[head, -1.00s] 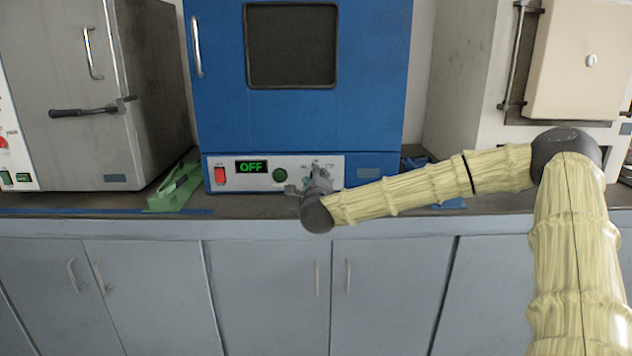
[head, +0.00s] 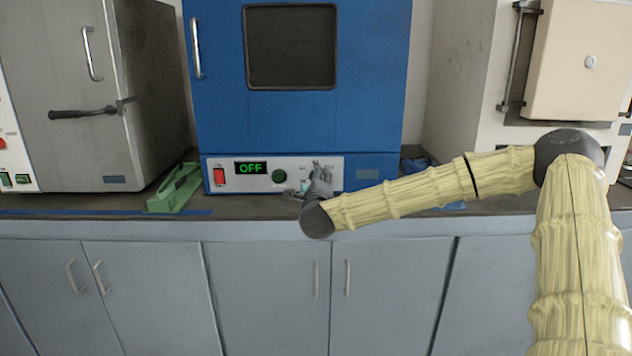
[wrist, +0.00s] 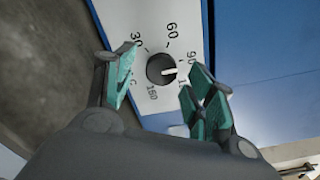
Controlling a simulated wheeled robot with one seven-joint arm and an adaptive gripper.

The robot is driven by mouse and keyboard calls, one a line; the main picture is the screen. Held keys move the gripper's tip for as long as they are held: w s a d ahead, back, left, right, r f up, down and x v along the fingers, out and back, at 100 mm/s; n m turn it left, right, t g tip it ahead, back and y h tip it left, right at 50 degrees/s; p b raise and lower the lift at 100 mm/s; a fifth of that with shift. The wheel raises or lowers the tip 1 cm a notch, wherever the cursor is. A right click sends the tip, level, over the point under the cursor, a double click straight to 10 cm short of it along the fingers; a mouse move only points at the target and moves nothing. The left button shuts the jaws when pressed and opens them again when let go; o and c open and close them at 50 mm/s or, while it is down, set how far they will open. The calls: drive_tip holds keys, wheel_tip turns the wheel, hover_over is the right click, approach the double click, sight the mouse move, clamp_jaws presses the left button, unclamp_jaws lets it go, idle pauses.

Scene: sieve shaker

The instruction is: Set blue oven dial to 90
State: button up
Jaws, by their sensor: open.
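The blue oven (head: 370,90) stands on the bench with a white control panel along its bottom. Its black dial (wrist: 160,70) shows in the wrist view, with a white pointer aimed to the right, close to the 90 side of the scale. Labels 30, 60, 90 and 150 are readable; the one below 90 is partly hidden by a finger, so the exact setting is unclear. My gripper (wrist: 161,64) is open, with teal-padded fingers apart on either side of the dial in that view; contact is not visible. In the head view my gripper (head: 318,174) hides the dial.
The panel has a red switch (head: 219,176), a display reading OFF (head: 251,168) and a green button (head: 279,176). A green object (head: 175,188) lies on the bench left of the oven. A grey oven (head: 70,100) and a cream oven (head: 575,70) flank it.

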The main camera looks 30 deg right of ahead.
drive_tip(key=v, duration=1)
drive_tip(key=shift+s+a, duration=0.25)
drive_tip(key=shift+f, duration=0.15)
